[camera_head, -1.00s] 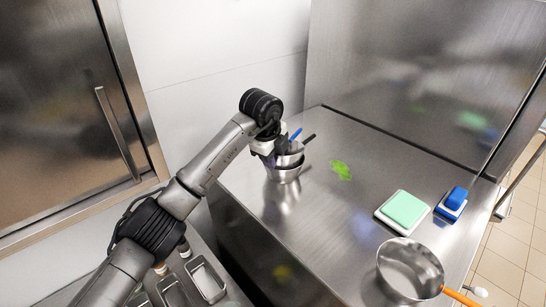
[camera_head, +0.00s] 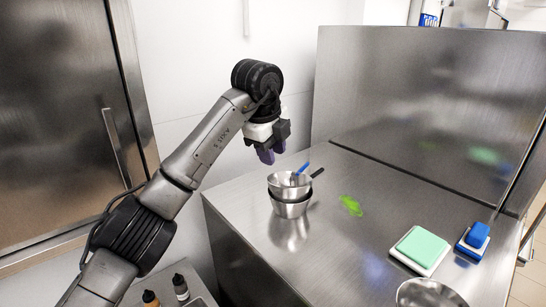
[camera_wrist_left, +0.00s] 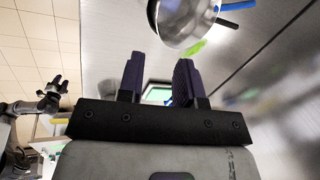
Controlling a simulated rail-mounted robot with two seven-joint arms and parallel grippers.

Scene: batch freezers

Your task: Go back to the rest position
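My left gripper (camera_head: 272,155) is raised just above and left of the stacked metal bowls (camera_head: 290,190) in the head view. Its two purple fingers (camera_wrist_left: 160,82) are apart with nothing between them in the left wrist view. The bowls stand on the steel counter (camera_head: 330,240) with a blue-handled utensil (camera_head: 302,168) and a black-handled one (camera_head: 317,172) leaning out of them. A bowl also shows at the top of the left wrist view (camera_wrist_left: 183,25). My right gripper (camera_wrist_left: 52,92) appears small at the left of the wrist view, too small to read its fingers.
A metal pan (camera_head: 430,293) is cut off at the bottom. Bottles (camera_head: 180,287) stand at lower left. A steel panel (camera_head: 420,110) backs the counter.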

